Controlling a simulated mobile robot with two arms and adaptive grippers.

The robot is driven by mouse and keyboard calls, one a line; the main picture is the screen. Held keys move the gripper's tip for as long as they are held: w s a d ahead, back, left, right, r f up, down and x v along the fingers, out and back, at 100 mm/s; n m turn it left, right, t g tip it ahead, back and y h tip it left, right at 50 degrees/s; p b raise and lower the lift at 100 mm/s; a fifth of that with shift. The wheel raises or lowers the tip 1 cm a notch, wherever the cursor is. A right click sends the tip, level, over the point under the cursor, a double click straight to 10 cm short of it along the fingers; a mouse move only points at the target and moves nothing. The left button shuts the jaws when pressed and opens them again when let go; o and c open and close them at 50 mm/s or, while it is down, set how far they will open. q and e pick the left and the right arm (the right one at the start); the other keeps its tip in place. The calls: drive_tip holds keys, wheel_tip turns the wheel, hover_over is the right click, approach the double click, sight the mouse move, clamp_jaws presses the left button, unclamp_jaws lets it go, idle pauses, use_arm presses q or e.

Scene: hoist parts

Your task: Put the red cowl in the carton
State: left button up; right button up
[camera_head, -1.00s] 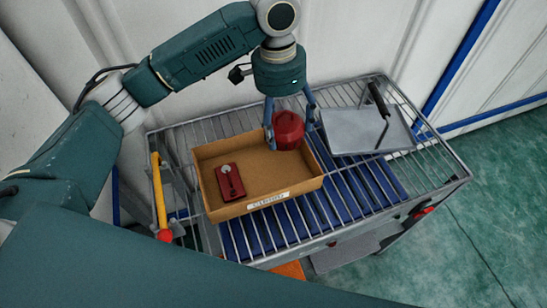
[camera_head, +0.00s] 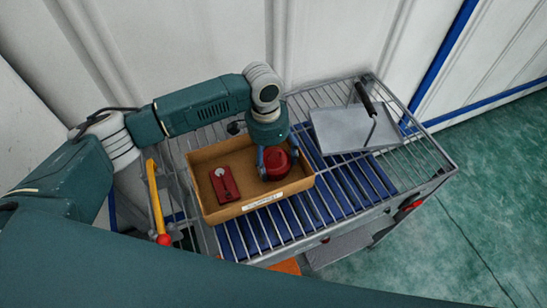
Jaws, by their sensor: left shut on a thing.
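The red cowl (camera_head: 276,164) is a rounded red piece. My left gripper (camera_head: 274,163) is shut on it, its blue fingers on either side. The cowl is over the right part of the open cardboard carton (camera_head: 221,213), inside its rim as seen from above. Whether it touches the carton floor I cannot tell. A dark red flat part with a pale round knob (camera_head: 223,184) lies in the left part of the carton. My right gripper is not in view.
The carton stands on a wire-rack cart (camera_head: 417,172). A grey tray with a black-handled tool (camera_head: 342,130) lies at the right back. A yellow bar with a red end (camera_head: 156,195) is at the left. Bare rack lies right of the carton.

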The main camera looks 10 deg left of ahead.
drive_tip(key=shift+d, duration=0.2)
use_arm(q)
drive_tip(key=o, duration=1.6)
drive_tip(key=shift+f, duration=0.1)
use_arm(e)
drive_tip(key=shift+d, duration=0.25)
use_arm(q)
drive_tip(key=shift+w+a+r+b, duration=0.15)
drive_tip(key=shift+r+b, duration=0.3)
drive_tip(key=shift+r, duration=1.6)
drive_tip(key=shift+s+a+r+b, duration=0.15)
drive_tip(key=shift+r+b, duration=0.3)
drive_tip(key=shift+r, duration=1.6)
drive_tip(key=shift+w+a+r+b, duration=0.2)
drive_tip(key=shift+r+b, duration=0.25)
drive_tip(key=shift+r, duration=1.6)
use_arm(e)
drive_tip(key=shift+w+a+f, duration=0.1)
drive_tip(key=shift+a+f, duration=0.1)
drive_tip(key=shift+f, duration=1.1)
use_arm(q)
drive_tip(key=shift+s, duration=0.1)
